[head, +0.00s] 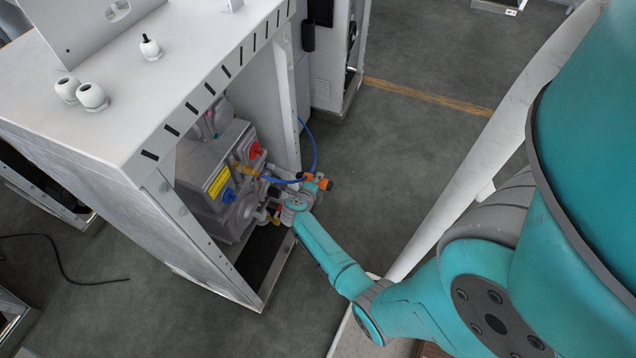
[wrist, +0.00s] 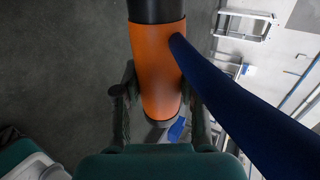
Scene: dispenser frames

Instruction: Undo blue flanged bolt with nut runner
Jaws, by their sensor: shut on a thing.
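My gripper (head: 318,181) is at the front opening of the white dispenser frame. It is shut on the orange and black nut runner (wrist: 156,65), whose orange body sits between the two fingers in the wrist view; part of the tool shows in the head view (head: 309,177). A blue hose (wrist: 235,90) runs from the tool. The blue flanged bolt (head: 228,195) appears as a small blue round part on the front of the grey unit, left of my gripper. Its flange is too small to make out. The nut runner's working end is partly hidden, and contact cannot be told.
The white dispenser frame (head: 110,60) surrounds the grey unit (head: 205,160), which carries a yellow label (head: 219,182) and a red part (head: 255,150). The blue hose (head: 315,150) loops beside the frame's right edge. Open floor (head: 400,140) lies to the right.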

